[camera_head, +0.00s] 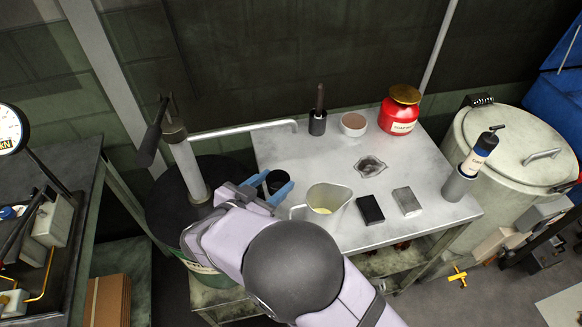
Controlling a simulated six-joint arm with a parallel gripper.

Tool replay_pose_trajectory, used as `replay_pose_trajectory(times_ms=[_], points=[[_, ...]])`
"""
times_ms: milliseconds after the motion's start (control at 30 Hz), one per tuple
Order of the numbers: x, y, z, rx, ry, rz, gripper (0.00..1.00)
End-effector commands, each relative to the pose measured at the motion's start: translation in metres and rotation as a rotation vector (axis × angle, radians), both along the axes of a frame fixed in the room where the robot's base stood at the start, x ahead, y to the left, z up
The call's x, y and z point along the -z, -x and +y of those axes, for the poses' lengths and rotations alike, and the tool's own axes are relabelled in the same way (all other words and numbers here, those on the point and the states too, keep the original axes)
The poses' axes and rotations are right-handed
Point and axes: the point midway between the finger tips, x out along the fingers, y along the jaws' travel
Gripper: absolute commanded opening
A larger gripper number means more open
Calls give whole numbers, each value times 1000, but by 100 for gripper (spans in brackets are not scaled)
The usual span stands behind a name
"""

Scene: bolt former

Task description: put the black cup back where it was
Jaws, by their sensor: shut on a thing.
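The black cup (276,179) is at the left side of the metal table (330,160), with its open mouth facing up. My gripper (274,186) reaches in from below, its two blue fingers on either side of the cup and shut on it. The cup's base is hidden, so I cannot tell whether it touches the table top or is held above it. My arm covers the table's front left corner.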

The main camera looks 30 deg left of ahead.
Motion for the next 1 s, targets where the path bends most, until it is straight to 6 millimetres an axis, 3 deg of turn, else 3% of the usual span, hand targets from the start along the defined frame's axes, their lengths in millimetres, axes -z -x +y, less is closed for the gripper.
replay_pose_trajectory(times_ms=[200,400,700,1000], points=[[-1,-51,-2,5,1,1,24],[0,-76,-1,1,0,0,24],[3,-81,0,-1,2,1,24],[32,-81,-1,-1,2,1,24]])
